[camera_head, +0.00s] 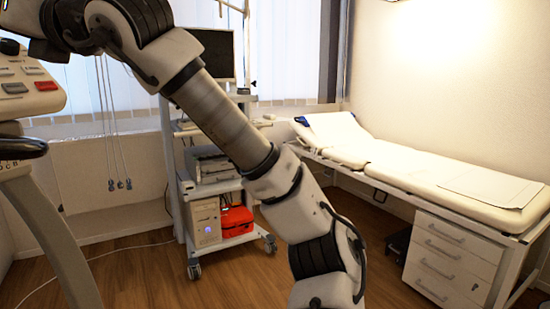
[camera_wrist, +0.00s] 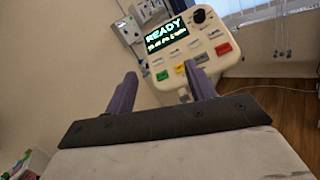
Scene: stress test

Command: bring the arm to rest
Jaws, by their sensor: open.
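My arm (camera_head: 215,110) crosses the head view from the bottom middle up to the upper left corner, where its end leaves the picture. My gripper (camera_wrist: 160,85) shows in the wrist view with its two purple fingers apart and nothing between them. Beyond the fingertips is a cream control panel (camera_wrist: 222,62) with coloured buttons and a lit screen (camera_wrist: 166,35) reading READY. The right finger overlaps the panel's lower part in the picture; I cannot tell whether it touches. The panel's edge also shows at the left of the head view (camera_head: 42,98).
A wheeled cart (camera_head: 213,187) with a monitor and a red case (camera_head: 236,221) stands behind my arm. An examination bed (camera_head: 420,170) with white drawers (camera_head: 452,262) is at the right. Cords (camera_head: 112,130) hang near the window. Some wooden floor (camera_head: 150,275) is clear.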

